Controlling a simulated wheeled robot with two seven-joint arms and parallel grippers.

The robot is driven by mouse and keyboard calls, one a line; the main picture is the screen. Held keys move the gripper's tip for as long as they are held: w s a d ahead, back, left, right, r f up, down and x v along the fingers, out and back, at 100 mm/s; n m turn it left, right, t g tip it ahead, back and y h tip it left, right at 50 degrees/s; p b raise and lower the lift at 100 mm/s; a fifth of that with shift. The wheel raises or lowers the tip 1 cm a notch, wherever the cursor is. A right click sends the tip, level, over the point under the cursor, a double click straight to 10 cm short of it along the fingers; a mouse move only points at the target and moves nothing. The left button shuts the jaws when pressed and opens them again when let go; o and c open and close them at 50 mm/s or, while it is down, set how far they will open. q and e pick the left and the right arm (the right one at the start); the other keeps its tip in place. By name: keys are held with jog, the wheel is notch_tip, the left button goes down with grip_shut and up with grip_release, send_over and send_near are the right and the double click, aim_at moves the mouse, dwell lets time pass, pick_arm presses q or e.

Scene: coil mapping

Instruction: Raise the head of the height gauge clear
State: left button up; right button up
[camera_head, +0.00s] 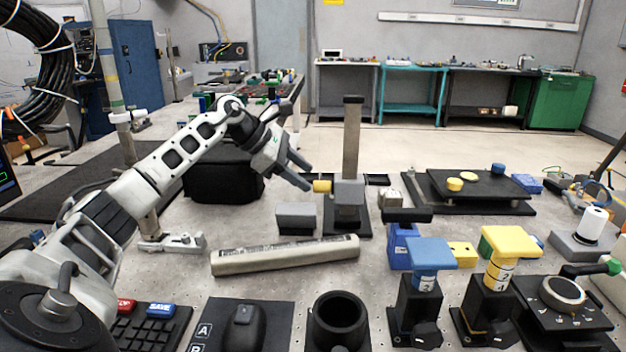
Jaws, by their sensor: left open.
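I cannot tell whether a fingertip touches the knob. My right gripper is not in view.
A grey block (296,217) stands left of the gauge's base. A long grey bar (286,255) lies in front. Blue-topped (431,251) and yellow-topped (510,241) stands are at the front right. A black plate (480,186) with small pieces lies behind them.

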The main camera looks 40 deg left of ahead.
aim_at(315, 182)
pick_arm(q)
jog(key=shift+x, duration=1.9)
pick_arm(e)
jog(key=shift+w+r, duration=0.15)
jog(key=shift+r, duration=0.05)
pick_arm(q)
grip_shut()
notch_tip(315, 182, up, 9)
jog(key=p, duration=0.6)
jog(key=shift+r+p, duration=0.1)
jog(key=shift+p, duration=0.25)
jog(key=shift+r, duration=0.3)
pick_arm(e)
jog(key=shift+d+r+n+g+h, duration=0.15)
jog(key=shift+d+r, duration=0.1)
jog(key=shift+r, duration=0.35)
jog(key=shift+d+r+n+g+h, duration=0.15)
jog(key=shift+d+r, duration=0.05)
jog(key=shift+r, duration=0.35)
pick_arm(q)
grip_release()
